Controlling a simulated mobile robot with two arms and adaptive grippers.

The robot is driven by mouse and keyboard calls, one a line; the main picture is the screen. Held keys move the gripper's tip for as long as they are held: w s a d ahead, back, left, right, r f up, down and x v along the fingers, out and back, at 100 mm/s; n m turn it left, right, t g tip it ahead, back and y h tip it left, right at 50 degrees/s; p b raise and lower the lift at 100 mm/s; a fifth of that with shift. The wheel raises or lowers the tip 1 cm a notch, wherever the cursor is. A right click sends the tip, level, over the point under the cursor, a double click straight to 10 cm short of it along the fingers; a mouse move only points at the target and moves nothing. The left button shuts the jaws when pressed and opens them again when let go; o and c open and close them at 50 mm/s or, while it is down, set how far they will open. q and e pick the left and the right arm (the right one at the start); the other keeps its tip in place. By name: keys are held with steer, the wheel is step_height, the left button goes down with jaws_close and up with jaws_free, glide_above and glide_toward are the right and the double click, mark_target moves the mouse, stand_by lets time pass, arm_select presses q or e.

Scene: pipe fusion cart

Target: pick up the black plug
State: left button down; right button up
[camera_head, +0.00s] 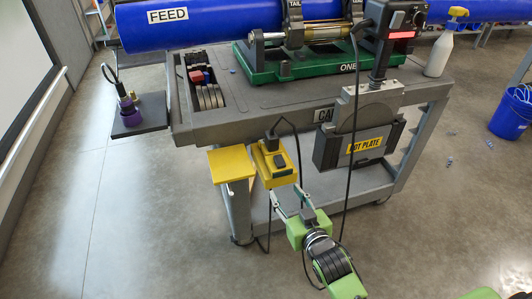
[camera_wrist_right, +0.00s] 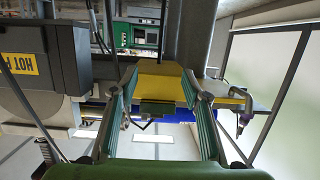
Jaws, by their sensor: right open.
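A yellow box (camera_head: 275,173) is at the cart's front side, below the top. A black plug (camera_head: 271,140) with a cord stands at its upper edge, and a second small black piece (camera_head: 280,160) is on its face. I cannot tell for sure which one is the task's plug. My right gripper (camera_head: 286,191) is open just in front of and below the box. In the right wrist view, the box (camera_wrist_right: 160,88) and a dark block (camera_wrist_right: 157,109) appear between the open fingers (camera_wrist_right: 160,78). No contact is clear. My left gripper is not in view.
A yellow plate (camera_head: 231,165) stands left of the box. The hot plate holder (camera_head: 355,150) hangs to the right, with a black cable (camera_head: 350,130) running down near my right arm. The grey cart (camera_head: 290,105) carries a blue FEED pipe (camera_head: 215,22). Floor in front is clear.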

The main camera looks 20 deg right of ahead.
mark_target(274, 147)
step_height(274, 147, up, 9)
steer(key=t+b, duration=0.3)
steer(key=b, duration=0.1)
steer(key=w, duration=0.8)
steer(key=shift+d+r, duration=0.1)
steer(key=shift+r, duration=0.05)
steer(key=shift+w+a+b, duration=0.25)
steer(key=shift+w, duration=1.2)
steer(key=shift+w+a+b, duration=0.2)
steer(key=shift+w+b, duration=0.05)
steer(key=shift+w, duration=1.15)
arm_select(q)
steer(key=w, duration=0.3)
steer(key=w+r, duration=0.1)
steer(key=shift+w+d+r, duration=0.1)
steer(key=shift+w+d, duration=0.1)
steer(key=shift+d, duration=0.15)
arm_select(e)
jaws_close()
